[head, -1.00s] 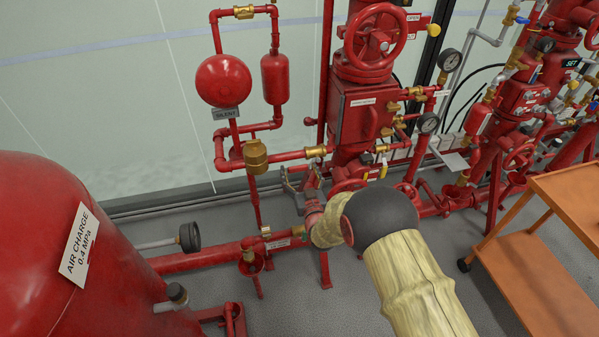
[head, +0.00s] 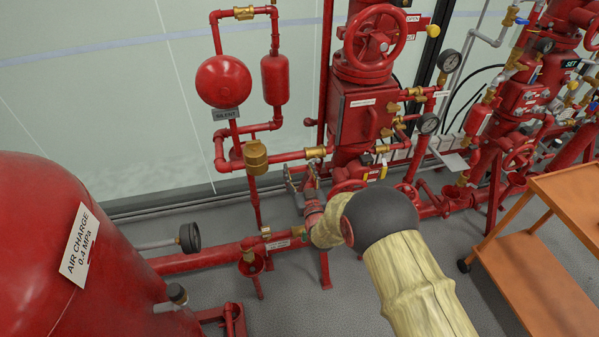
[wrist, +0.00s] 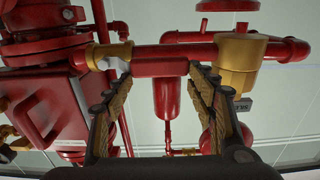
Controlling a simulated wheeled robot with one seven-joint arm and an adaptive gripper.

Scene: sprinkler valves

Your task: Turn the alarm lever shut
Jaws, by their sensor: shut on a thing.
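The alarm line is a red pipe with a brass valve (head: 318,152), just right of a larger brass fitting (head: 256,158). My gripper (head: 302,174) is below the brass valve.
A red gong (head: 224,81) with a SILENT sign (head: 226,114) hangs at upper left. A red tank (head: 60,250) fills the left front. A main red valve body (head: 362,112) stands behind my arm. An orange cart (head: 545,235) stands right. Grey floor lies between.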

